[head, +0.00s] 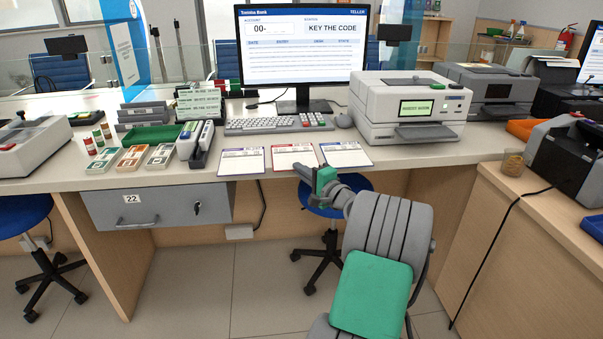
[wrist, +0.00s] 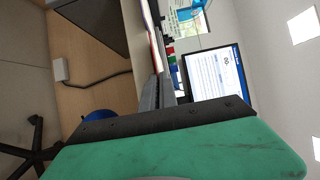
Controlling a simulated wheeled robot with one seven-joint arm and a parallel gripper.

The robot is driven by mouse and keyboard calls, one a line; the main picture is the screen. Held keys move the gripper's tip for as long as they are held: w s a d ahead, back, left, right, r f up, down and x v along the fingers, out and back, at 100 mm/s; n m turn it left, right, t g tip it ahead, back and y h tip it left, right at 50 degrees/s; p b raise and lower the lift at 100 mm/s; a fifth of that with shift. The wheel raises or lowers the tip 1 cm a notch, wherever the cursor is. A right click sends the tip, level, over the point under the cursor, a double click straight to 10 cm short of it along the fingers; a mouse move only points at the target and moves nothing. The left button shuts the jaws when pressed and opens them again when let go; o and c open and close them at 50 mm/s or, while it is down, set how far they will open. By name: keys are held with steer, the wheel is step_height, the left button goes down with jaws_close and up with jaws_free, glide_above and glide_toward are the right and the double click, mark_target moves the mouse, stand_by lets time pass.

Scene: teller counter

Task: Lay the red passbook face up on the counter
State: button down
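A white printed booklet or sheet with a red band (head: 296,158) lies flat near the counter's front edge, printed side up. It is the likeliest red passbook, but I cannot read its title. Similar pieces with blue bands lie to its left (head: 242,162) and right (head: 345,154). My gripper (head: 325,178) is just in front of the counter edge, near the red-banded and right-hand pieces. No object shows in it.
A keyboard (head: 276,124) and monitor (head: 304,62) stand behind the pieces. A printer (head: 411,105) is at right. Stamps and a green tray (head: 150,137) are at left. A blue stool (head: 340,205) is under the counter. A wood side counter (head: 520,240) stands right of my arm.

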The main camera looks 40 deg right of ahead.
steer(key=shift+w, duration=0.1)
steer(key=c, duration=1.6)
jaws_free()
steer(key=shift+s+a, duration=0.65)
steer(key=shift+s, duration=0.3)
steer(key=shift+s+a, duration=0.65)
steer(key=shift+s, duration=0.35)
steer(key=shift+s+a, duration=0.65)
steer(key=shift+s, duration=0.3)
steer(key=shift+p, duration=0.3)
